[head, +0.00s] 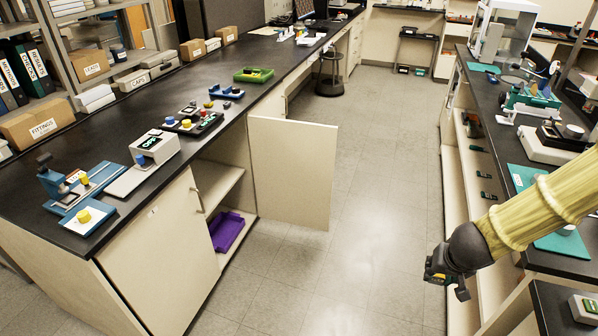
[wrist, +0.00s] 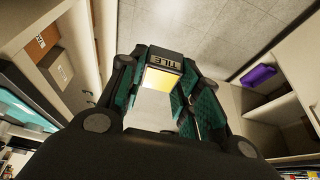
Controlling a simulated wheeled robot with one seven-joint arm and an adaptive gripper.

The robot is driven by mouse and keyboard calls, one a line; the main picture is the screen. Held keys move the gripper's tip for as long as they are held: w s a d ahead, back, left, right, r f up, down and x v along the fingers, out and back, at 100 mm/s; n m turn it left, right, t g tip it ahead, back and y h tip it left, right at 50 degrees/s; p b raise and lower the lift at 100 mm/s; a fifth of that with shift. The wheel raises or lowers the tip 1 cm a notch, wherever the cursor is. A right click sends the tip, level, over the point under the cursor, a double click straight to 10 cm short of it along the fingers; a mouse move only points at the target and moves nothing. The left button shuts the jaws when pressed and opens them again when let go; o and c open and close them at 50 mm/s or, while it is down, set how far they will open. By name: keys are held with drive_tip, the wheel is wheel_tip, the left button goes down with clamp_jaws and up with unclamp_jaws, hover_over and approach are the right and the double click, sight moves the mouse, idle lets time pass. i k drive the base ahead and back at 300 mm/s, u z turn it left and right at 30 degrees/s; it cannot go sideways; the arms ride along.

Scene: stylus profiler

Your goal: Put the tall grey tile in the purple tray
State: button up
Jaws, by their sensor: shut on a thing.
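My gripper (head: 441,272) hangs over the aisle in front of the right-hand bench in the head view. In the wrist view its teal-padded fingers (wrist: 164,84) are shut on a dark block with a label reading TILE (wrist: 165,60) and a yellow face. I take it to be the tall grey tile; its grey colour and full height do not show clearly. The purple tray (head: 227,232) sits in the open lower cabinet of the left bench, well away from my gripper. It also shows at the right of the wrist view (wrist: 258,76).
The cabinet door (head: 292,170) stands open into the aisle beside the tray's compartment. A shelf (head: 216,184) lies above the tray. The floor (head: 345,235) between the benches is clear. Shelves under the right bench (head: 455,190) are close to my arm.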

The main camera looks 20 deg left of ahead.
sight(225, 244)
drive_tip(key=u, duration=1.45)
drive_tip(key=i, duration=1.65)
